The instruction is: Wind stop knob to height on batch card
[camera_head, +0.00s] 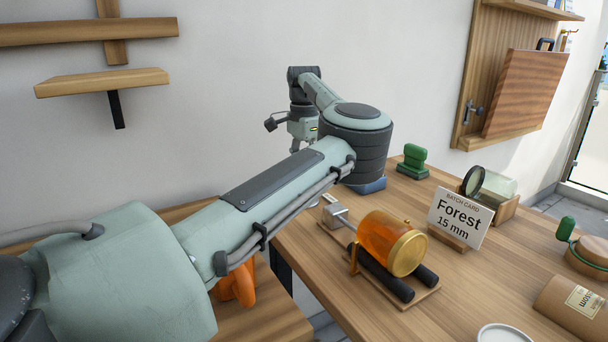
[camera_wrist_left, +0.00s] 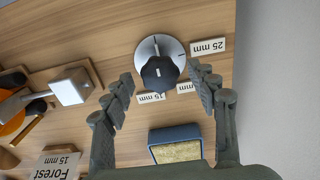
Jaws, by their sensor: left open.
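The stop knob (camera_wrist_left: 158,72) is black, on a round pale dial in the left wrist view. My left gripper (camera_wrist_left: 162,84) is open, with one finger on either side of the knob; I cannot tell if they touch it. Beside the dial are a 25 mm label (camera_wrist_left: 208,47), a 15 mm label (camera_wrist_left: 151,97) and a third label (camera_wrist_left: 187,87), partly hidden. The knob's exact setting is unclear. The batch card (camera_head: 459,216) reads Forest, 15 mm. My right gripper is not in view.
An amber jar with a gold lid (camera_head: 408,253) lies on black rollers (camera_head: 385,275). A blue-edged pad (camera_wrist_left: 175,144) is close to the gripper.

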